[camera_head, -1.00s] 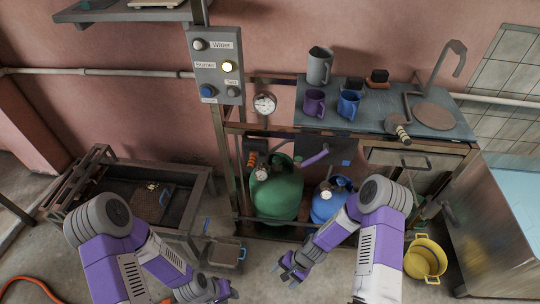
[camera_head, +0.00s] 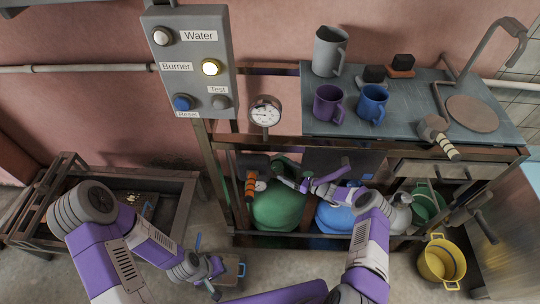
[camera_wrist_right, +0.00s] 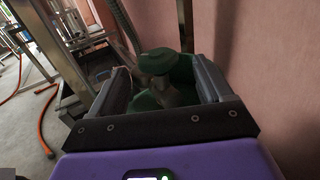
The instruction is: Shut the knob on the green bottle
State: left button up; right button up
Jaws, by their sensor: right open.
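The green bottle (camera_head: 278,210) stands on the floor under the counter; its top is partly hidden by my right gripper (camera_head: 288,182). In the right wrist view its round green knob (camera_wrist_right: 158,62) sits above a dull valve stem, between the two open fingers of my right gripper (camera_wrist_right: 162,85). The fingers stand apart on either side of the knob, and I cannot tell whether either touches it. My left gripper (camera_head: 213,287) hangs low at the left, away from the bottle; its fingers are too small to read.
A blue bottle (camera_head: 335,218) stands right of the green one. An orange-gripped handle (camera_head: 250,186) and frame post are close on the left. A gauge (camera_head: 265,113) and button panel (camera_head: 192,65) are above. Mugs stand on the counter (camera_head: 420,118). A yellow pot (camera_head: 443,262) is at right.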

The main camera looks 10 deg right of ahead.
aim_at(276, 163)
jog(key=shift+w+a, duration=0.2)
jog(key=shift+a, duration=0.05)
jog(key=b+x, duration=0.2)
jog(key=x, duration=0.3)
jog(key=shift+w+a, duration=0.15)
jog(key=shift+a, duration=0.2)
jog(key=shift+w+a+r, duration=0.1)
jog(key=shift+w+a, duration=0.2)
jog(key=shift+c, duration=0.3)
jog(key=c, duration=0.9)
jog(key=shift+r+m+t+h+p, duration=0.15)
jog(key=shift+m+t+h+p, duration=0.2)
jog(key=shift+h+p, duration=0.2)
jog(key=shift+c, duration=0.2)
jog(key=m+t+h+p, duration=0.1)
jog(key=p, duration=0.1)
jog(key=m+t+h+p, duration=0.1)
jog(key=h+p, duration=0.1)
jog(key=m+t+h+p, duration=0.1)
jog(key=m+h+p, duration=0.1)
jog(key=shift+w+d+t+h+p, duration=0.15)
jog(key=shift+d+t+h+p, duration=0.1)
jog(key=shift+p, duration=0.05)
jog(key=shift+w+d+m+t+h+p, duration=0.15)
jog(key=shift+m+t+h+p, duration=0.1)
jog(key=shift+m+h+p, duration=0.7)
jog(key=shift+s+d+m+t+h+p, duration=0.2)
jog(key=shift+m+h+p, duration=0.35)
jog(key=shift+h, duration=0.7)
